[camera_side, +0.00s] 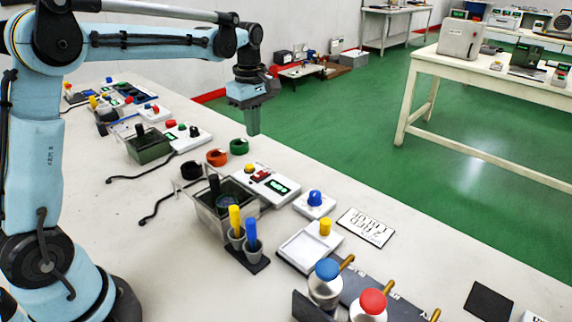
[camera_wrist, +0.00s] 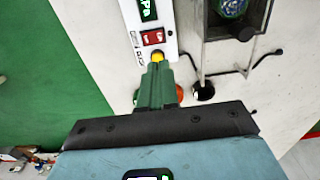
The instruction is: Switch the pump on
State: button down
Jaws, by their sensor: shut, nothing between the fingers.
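The pump's control box (camera_side: 266,186) lies on the white bench, with a green display (camera_side: 278,187), a red rocker switch (camera_side: 262,175) and a yellow knob (camera_side: 249,168). In the wrist view the red switch (camera_wrist: 152,37) sits between the display (camera_wrist: 148,10) and the yellow knob (camera_wrist: 158,56). My gripper (camera_side: 253,132) is shut and empty, pointing down above the bench, apart from the box. The switch's position is too small to tell.
A clear-walled chamber (camera_side: 226,218) stands beside the box. Orange (camera_side: 217,157), green (camera_side: 239,146) and black (camera_side: 191,170) rings lie behind it. A blue-knobbed unit (camera_side: 314,205) and two cups (camera_side: 252,249) with yellow and blue sticks stand nearer the camera.

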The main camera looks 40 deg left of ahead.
aim_at(257, 175)
notch_tip(257, 175, down, 12)
jog(key=shift+r, duration=0.2)
dwell(0.4)
jog(key=shift+f, duration=0.15)
jog(key=shift+w, duration=0.15)
jog(key=shift+w+r, duration=0.3)
jog(key=shift+w, duration=0.3)
dwell(0.3)
notch_tip(257, 175, up, 14)
jog(key=s, duration=0.2)
jog(key=shift+s, duration=0.35)
